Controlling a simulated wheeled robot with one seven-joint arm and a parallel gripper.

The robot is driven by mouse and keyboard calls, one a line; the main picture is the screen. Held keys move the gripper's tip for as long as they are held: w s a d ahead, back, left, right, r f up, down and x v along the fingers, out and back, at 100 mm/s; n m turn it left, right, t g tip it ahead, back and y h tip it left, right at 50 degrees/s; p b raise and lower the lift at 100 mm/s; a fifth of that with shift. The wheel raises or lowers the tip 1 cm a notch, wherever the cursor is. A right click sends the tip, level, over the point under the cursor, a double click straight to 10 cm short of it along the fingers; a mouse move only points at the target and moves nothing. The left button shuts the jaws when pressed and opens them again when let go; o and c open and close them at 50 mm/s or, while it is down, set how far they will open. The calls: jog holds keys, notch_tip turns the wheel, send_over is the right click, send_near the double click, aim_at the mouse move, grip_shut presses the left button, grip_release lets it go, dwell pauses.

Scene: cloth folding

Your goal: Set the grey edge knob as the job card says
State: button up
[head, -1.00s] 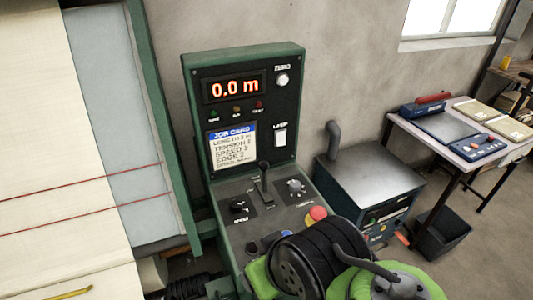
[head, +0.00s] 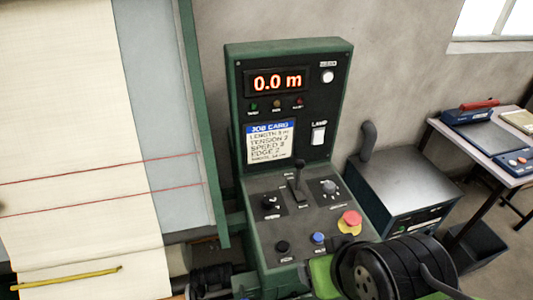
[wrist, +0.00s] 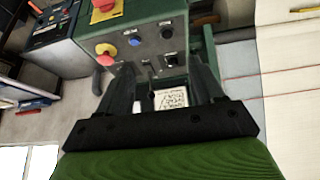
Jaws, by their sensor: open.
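The grey knob (head: 329,187) is on the right of the green control console's sloped panel (head: 300,225) in the head view, with a pale scale around it. Its label and setting are too small to read. The job card (head: 269,143) is on the upright panel; its edge line appears to read 2. In the wrist view the card (wrist: 171,97) shows between the fingers. My gripper (wrist: 163,62) is open and empty, pointing towards the console. The grey knob is not clearly seen there. In the head view the fingers are hidden.
A black knob (head: 271,203), a lever (head: 298,180), a red stop button on yellow (head: 350,219), a black button (head: 282,247) and a blue button (head: 318,238) crowd the panel. A grey cabinet (head: 400,188) stands right; cloth (head: 75,120) hangs left.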

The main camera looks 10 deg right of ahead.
dwell(0.5)
jog(key=o, duration=0.5)
